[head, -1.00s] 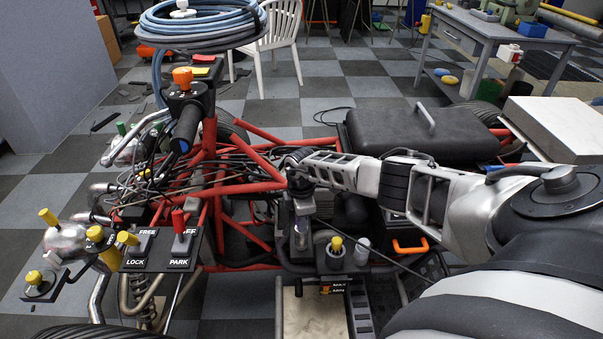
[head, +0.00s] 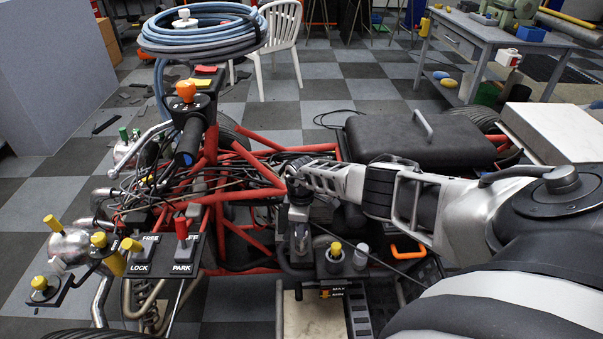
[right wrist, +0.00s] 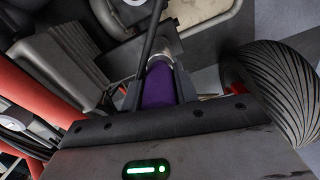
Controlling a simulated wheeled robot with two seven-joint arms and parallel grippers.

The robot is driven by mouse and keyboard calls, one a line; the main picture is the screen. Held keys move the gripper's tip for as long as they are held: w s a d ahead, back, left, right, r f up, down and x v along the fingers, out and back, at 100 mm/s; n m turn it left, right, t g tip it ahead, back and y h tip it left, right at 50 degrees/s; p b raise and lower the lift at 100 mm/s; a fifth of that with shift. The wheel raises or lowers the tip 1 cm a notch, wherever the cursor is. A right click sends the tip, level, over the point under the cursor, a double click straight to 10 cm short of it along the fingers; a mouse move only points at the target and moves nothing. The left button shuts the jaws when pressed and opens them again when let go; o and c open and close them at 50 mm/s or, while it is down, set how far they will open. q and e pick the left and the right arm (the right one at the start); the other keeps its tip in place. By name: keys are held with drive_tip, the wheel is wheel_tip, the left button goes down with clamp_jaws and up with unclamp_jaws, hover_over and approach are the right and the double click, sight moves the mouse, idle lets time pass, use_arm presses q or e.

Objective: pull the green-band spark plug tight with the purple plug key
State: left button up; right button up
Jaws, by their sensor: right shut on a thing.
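My right gripper (head: 300,243) points down over the engine area, near the middle of the head view. It is shut on the purple plug key (right wrist: 160,84), which shows between its fingers in the right wrist view. A metal collar sits at the key's far end, with a dark bar in front of it. In the head view, I cannot make out the key behind the gripper. I cannot make out the green-band spark plug in either view, so I cannot tell whether the key is on it. My left gripper is not in view.
Red frame tubes (head: 240,190) and black cables crowd the left of my right gripper. A yellow-knobbed control (head: 336,250) stands close on its right. A FREE/LOCK and PARK panel (head: 165,254) is at the left, and a black seat (head: 400,145) lies behind my arm.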

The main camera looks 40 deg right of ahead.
drive_tip(key=shift+r, duration=0.1)
drive_tip(key=shift+r+p, duration=0.7)
drive_tip(key=shift+p, duration=0.2)
drive_tip(key=n, duration=0.3)
drive_tip(key=shift+f+b, duration=0.1)
drive_tip(key=shift+b, duration=0.25)
drive_tip(key=n+b, duration=0.1)
drive_tip(key=n, duration=0.4)
drive_tip(key=shift+n, duration=0.4)
drive_tip(key=shift+f, duration=0.1)
idle(0.3)
